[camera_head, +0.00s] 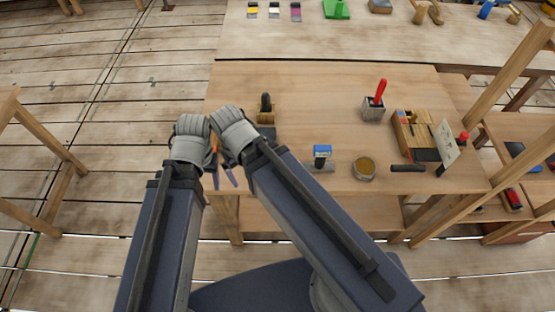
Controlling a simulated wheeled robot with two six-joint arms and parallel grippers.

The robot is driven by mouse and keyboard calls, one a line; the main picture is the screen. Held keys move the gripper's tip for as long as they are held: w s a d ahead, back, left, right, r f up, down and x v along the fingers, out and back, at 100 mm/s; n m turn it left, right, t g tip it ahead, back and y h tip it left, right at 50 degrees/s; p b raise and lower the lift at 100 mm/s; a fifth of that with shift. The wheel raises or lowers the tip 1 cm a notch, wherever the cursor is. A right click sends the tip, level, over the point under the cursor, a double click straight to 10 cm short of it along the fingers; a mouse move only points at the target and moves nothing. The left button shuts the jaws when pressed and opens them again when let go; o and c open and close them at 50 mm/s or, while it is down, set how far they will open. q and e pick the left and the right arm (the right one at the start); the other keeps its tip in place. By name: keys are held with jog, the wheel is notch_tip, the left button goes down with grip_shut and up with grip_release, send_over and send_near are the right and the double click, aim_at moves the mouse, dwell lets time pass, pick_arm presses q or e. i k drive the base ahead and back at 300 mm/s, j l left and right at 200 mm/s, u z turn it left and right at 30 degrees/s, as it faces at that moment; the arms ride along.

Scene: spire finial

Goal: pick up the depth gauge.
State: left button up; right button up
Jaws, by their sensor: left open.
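The depth gauge is hard to single out; a small upright tool with a blue top and flat grey base (321,158) on the near part of the workbench may be it, but I cannot tell surely. My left gripper (190,138) is at the bench's left edge, left of that tool and apart from it. Its jaws are open, and its fingertips are not clear. My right gripper (232,128) is close beside it, just over the bench's left edge; its fingers are hidden. Orange and blue handles (214,162) show partly between my arms.
The workbench (320,85) holds a dark-handled tool (266,104), a grey holder with a red handle (374,104), a round tin (364,168), a wooden tool box (410,125) and a black cylinder (408,168). Wooden posts stand right. The bench's middle is clear.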

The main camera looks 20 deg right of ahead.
aim_at(320, 151)
jog(key=j+z, duration=0.2)
jog(key=z, duration=0.45)
jog(key=k+l, duration=0.05)
